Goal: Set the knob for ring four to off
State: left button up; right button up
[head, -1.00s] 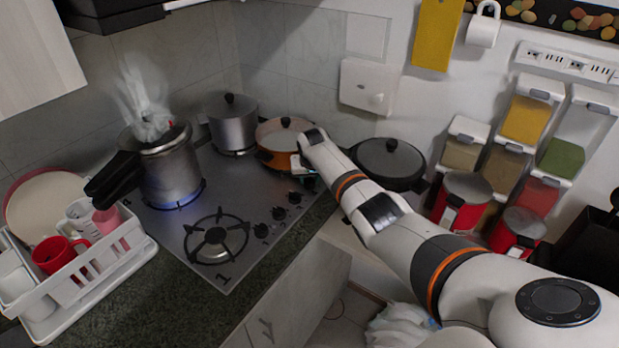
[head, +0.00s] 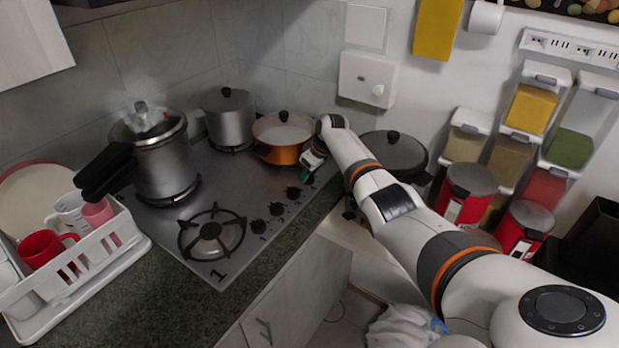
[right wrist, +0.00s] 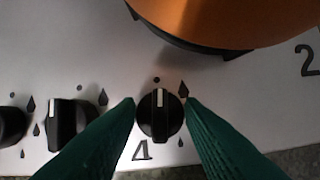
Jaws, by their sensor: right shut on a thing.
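The knob for ring four (right wrist: 159,117) is a round black knob with a white pointer line, beside a printed 4, in the right wrist view. Its line points straight up at the small dot on the hob panel. My right gripper (right wrist: 161,103) has its green fingers closed on either side of this knob. In the head view my right gripper (head: 308,172) is down at the far end of the knob row and hides this knob. The pressure cooker (head: 164,160) stands on its ring with no blue flame showing beneath it. My left gripper is not in view.
Other black knobs (head: 277,209) line the hob's front edge. An orange pot (head: 283,153) stands close behind my right gripper. A grey pot (head: 229,122) is at the back, and a dark lidded pan (head: 392,158) is to the right. The front ring (head: 212,232) is bare.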

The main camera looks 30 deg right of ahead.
jog(key=shift+f+n+b, duration=0.1)
jog(key=shift+n+b, duration=0.4)
jog(key=shift+n, duration=0.1)
jog(key=o, duration=1)
jog(key=shift+d+r, duration=0.1)
jog(key=shift+r, duration=0.35)
jog(key=v, duration=1.1)
jog(key=shift+d+r, duration=0.1)
jog(key=shift+d, duration=0.1)
